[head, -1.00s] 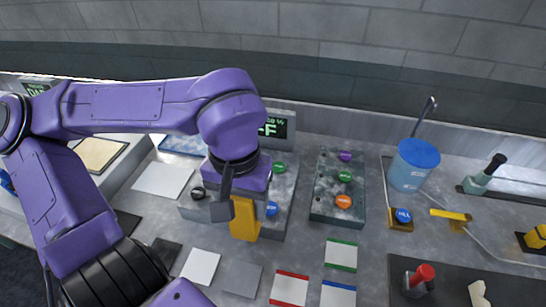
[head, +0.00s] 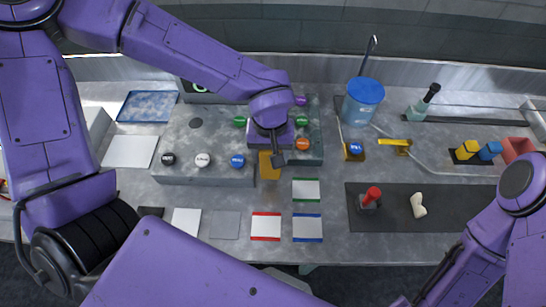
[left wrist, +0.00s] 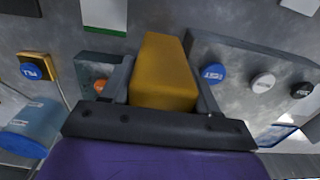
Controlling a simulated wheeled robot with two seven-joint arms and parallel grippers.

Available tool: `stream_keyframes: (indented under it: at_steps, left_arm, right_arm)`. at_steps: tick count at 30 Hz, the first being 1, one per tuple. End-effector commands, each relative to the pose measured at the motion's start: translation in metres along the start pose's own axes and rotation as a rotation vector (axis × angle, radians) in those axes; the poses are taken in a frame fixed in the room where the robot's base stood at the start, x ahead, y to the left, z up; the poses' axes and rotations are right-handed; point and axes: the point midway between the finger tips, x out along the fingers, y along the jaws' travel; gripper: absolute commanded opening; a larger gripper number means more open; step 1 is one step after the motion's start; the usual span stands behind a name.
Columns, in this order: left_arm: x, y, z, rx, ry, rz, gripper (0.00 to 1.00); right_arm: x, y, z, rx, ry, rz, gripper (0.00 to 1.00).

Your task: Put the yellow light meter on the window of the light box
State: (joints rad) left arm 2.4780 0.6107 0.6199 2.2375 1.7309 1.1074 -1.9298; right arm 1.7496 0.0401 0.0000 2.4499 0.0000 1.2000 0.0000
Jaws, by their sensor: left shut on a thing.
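My left gripper (head: 272,151) is shut on the yellow light meter (head: 269,166), a plain upright block held below its fingers. The meter is beside the right end of the grey button panel, in front of the smaller button box. In the left wrist view the meter (left wrist: 163,75) sits between both fingers of the gripper (left wrist: 160,90). I cannot tell whether the meter touches the counter. The light box's window does not show now; a pale box edge (head: 97,125) at the left is mostly behind my left arm. My right arm enters at lower right; its gripper is not visible.
The grey panel (head: 205,178) bears several buttons. The small button box (head: 314,150) stands close to the meter. A blue-lidded container (head: 362,103) is at back right. Flat cards (head: 266,227) lie in front. A dark mat (head: 395,222) holds a red-handled object (head: 371,198).

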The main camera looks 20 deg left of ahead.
Motion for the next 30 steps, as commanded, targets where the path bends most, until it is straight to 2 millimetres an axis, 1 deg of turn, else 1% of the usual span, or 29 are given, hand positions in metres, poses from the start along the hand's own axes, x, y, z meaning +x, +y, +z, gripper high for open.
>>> stream_keyframes:
  at_steps: [4,6,9,21,22,23,24,30]
  left_arm:
    - [0.012,0.008,-0.005,0.001,-0.001,-0.002,0.18]
    - [0.026,0.009,-0.005,0.002,-0.002,-0.003,0.18]
    - [0.040,0.009,-0.005,0.001,-0.002,-0.001,0.18]
    - [0.045,0.009,-0.006,0.001,0.000,0.001,0.18]
    - [0.045,0.009,-0.006,0.000,0.001,0.001,0.69]
    - [0.045,0.009,-0.006,0.000,0.001,0.001,0.79]
    - [0.045,0.009,-0.006,0.000,0.001,0.001,0.85]
    - [0.045,0.008,-0.006,0.000,0.001,0.001,0.85]
  right_arm:
    - [-0.001,0.000,-0.001,0.000,0.000,0.000,0.00]
    - [0.000,0.000,0.000,0.000,0.000,0.000,0.00]
    - [0.000,0.000,0.000,0.000,0.000,0.000,0.00]
    - [-0.001,0.000,-0.001,0.000,0.000,0.000,0.00]
    - [-0.001,0.000,0.000,0.000,0.000,0.000,0.00]
    - [-0.001,0.000,0.000,0.000,0.000,0.000,0.00]
    - [-0.001,0.000,0.000,0.000,0.000,0.000,0.00]
    - [-0.001,0.000,0.000,0.000,0.000,0.000,0.00]
